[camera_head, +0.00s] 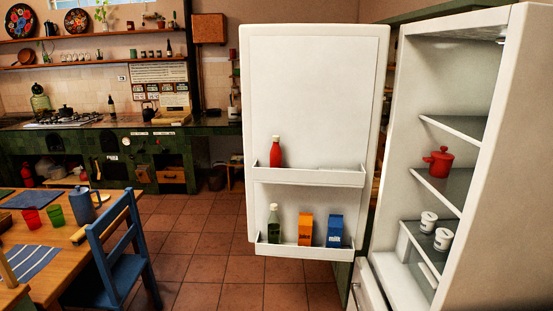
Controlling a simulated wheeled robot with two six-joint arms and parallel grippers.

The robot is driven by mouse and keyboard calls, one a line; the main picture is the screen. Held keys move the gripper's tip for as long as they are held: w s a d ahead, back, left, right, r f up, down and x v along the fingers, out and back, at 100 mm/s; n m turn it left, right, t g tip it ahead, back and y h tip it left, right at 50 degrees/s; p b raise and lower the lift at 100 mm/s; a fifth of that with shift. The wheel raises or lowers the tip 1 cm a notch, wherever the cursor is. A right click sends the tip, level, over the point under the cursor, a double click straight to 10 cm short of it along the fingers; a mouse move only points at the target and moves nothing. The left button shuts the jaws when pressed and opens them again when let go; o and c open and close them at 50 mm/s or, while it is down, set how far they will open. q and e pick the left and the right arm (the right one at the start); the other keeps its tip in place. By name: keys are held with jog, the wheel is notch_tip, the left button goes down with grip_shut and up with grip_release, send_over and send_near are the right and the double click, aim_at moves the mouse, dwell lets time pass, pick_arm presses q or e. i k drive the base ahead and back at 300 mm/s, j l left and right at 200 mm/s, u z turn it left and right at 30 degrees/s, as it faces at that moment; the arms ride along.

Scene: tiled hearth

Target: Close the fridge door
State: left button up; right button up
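The white fridge door (313,105) stands wide open in the middle of the head view, its inner side facing me. Its upper rack holds a red bottle (275,152). Its lower rack holds a green bottle (273,225), an orange carton (305,229) and a blue carton (335,231). The fridge (505,170) stands at the right with its inside showing. A red pot (440,162) and two white cups (443,239) sit on its shelves. Neither of my grippers shows in the head view.
A wooden table (85,247) with cups and a blue jug stands at the left. A blue chair (122,264) is beside it. Tiled floor (205,245) is clear between the chair and the door. A green counter (120,150) runs along the back.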

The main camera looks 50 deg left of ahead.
aim_at(320, 88)
jog(key=i+j+u, duration=0.2)
jog(key=j+u, duration=0.2)
jog(key=j, duration=0.15)
jog(key=i+j+u, duration=0.2)
jog(key=j+u, duration=0.2)
jog(key=i+j+u, duration=1.05)
jog(key=i, duration=0.25)
jog(key=i+u, duration=0.3)
jog(key=i, duration=0.3)
jog(key=i+j+z, duration=0.1)
jog(key=i+z, duration=0.15)
jog(key=z, duration=0.15)
jog(key=i+j+z, duration=0.15)
jog(key=z, duration=0.3)
jog(key=i+j+z, duration=0.4)
jog(key=k+l, duration=0.05)
jog(key=l, duration=0.05)
